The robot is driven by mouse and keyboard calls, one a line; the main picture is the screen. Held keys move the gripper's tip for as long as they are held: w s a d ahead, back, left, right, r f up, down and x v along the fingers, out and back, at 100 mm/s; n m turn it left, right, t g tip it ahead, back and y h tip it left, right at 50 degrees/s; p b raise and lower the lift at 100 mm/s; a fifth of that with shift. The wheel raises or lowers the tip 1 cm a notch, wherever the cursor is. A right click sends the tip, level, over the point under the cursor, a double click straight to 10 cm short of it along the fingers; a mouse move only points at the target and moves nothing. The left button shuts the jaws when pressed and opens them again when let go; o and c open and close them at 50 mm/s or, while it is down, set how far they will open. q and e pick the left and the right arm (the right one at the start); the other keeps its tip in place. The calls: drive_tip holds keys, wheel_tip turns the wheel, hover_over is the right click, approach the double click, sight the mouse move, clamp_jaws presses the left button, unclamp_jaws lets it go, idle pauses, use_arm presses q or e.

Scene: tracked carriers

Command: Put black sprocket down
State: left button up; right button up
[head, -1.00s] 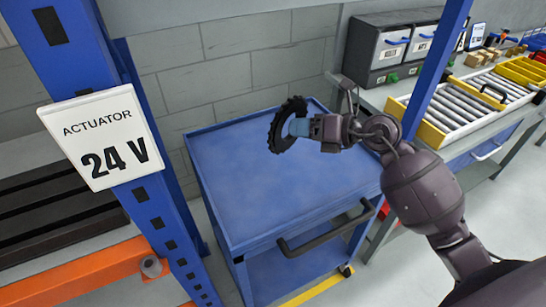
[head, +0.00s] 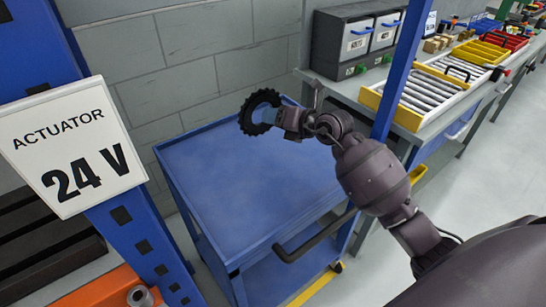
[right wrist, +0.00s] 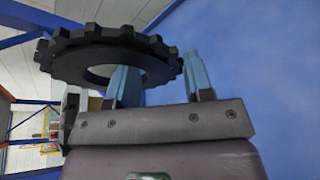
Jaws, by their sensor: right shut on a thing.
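My right gripper (head: 272,117) is shut on the rim of a black sprocket (head: 246,113), a toothed ring with an open middle. The sprocket is held above the far part of a blue cart's top (head: 245,185); the height of the gap is hard to tell. In the right wrist view the sprocket (right wrist: 95,57) shows beside the blue fingers (right wrist: 158,82), its right rim between them. The blue surface (right wrist: 250,70) fills the right of that view. My left gripper is not in view.
The cart top is bare, with a dark handle (head: 315,236) at its front. A blue upright (head: 400,75) stands right of the cart. A bench with a roller tray (head: 425,95) and grey bins (head: 355,40) is beyond it. A rack post with an "ACTUATOR 24 V" sign (head: 75,145) is at left.

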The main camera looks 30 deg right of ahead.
wheel_tip(320, 180, down, 7)
drive_tip(key=shift+f+b, duration=0.2)
drive_tip(key=shift+b, duration=0.75)
wheel_tip(320, 180, down, 5)
drive_tip(key=shift+f+b, duration=0.2)
drive_tip(key=shift+b, duration=0.8)
drive_tip(key=shift+r, duration=0.1)
drive_tip(key=o, duration=0.8)
drive_tip(key=shift+f, duration=0.2)
